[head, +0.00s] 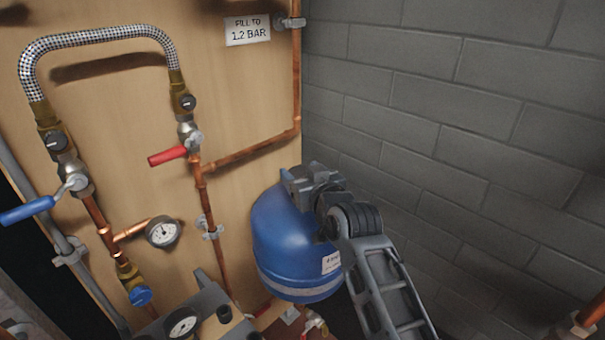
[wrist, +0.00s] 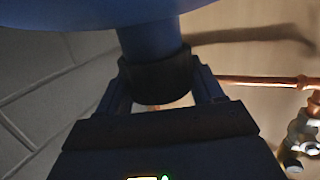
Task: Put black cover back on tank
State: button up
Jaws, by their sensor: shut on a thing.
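The blue tank (head: 285,235) stands at the lower middle in the head view, against the wooden panel near the brick wall. My gripper (wrist: 160,88) is shut on the black cover (wrist: 158,78), a short dark cylinder between the two fingers. The cover sits at the end of the blue neck in the wrist view; I cannot tell whether it is fully seated. In the head view my wrist and arm hide the cover and the fingers.
A braided hose (head: 95,38), a red-handled valve (head: 172,156), a blue-handled valve (head: 30,210) and a gauge (head: 162,232) are on the panel left of the tank. Copper pipe (head: 250,150) runs close by. The grey brick wall (head: 470,150) bounds the right.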

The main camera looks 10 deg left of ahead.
jog(key=shift+s+f+b, duration=0.1)
jog(key=shift+f+b, duration=0.85)
jog(key=shift+f, duration=0.35)
dwell(1.1)
jog(key=shift+r, duration=0.2)
jog(key=shift+r+p, duration=1.5)
jog(key=shift+r, duration=0.55)
